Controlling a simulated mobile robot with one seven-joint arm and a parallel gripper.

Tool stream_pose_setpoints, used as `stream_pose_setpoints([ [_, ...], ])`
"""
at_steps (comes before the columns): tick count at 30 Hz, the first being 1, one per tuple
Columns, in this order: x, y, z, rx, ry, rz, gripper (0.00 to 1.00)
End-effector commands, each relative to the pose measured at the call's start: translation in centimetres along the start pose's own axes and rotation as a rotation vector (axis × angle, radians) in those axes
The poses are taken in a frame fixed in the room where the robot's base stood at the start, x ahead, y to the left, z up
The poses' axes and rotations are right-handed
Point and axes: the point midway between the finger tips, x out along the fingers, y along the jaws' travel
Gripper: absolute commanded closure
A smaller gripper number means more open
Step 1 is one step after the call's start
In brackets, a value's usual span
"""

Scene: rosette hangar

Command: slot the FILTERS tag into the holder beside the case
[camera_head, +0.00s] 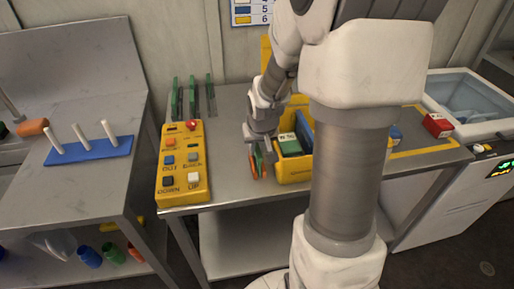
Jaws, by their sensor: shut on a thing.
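My gripper (259,160) points down at the left side of the yellow case (294,178), above the front part of the metal table. It is shut on a small, thin orange-and-green thing (263,172). The fingers partly hide this thing, and I cannot read any lettering on it, so I cannot tell if it is the FILTERS tag. The case holds a green box with a white label (288,140) and a blue piece (305,128). My arm hides the case's right side. I cannot make out the tag holder beside the case.
A yellow button box (182,190) with a red knob stands left of my gripper. Green upright racks (193,97) stand behind it. A blue peg base (90,150) sits on the left bench. A red box (437,125) and an open white chest (470,100) are at right.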

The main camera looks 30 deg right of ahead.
Motion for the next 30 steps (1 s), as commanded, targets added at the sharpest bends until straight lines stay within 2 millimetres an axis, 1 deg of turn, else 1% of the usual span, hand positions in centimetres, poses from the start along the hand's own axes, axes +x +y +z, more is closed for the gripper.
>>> stream_pose_setpoints([
  [30,0.56,-0.03,0.22,0.0,0.0,0.0,1.0],
])
